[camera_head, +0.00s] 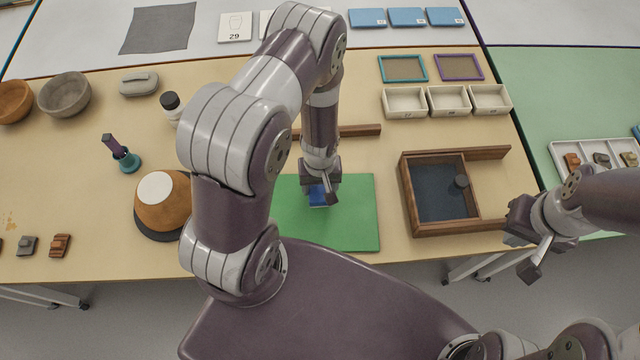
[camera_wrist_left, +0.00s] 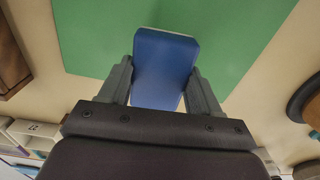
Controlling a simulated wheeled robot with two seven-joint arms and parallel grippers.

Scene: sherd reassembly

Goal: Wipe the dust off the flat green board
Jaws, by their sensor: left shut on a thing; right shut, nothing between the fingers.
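The flat green board (camera_head: 350,220) lies on the tan table in front of my body, partly hidden by my left arm. It also fills the upper part of the left wrist view (camera_wrist_left: 95,35). My left gripper (camera_head: 319,190) is over the board and shut on a blue block-like wiper (camera_wrist_left: 163,65), which also shows in the head view (camera_head: 318,196). Whether the wiper touches the board is hard to tell. No dust is clearly visible on the board. My right gripper (camera_head: 522,245) is shut and empty, off the table's front right corner.
A wooden box with a dark panel (camera_head: 408,190) stands right of the board. An orange-brown bowl-shaped vessel (camera_head: 150,216) sits left of it. White trays (camera_head: 404,103) and a wooden bar (camera_head: 360,131) lie behind. Bare table separates the board and box.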

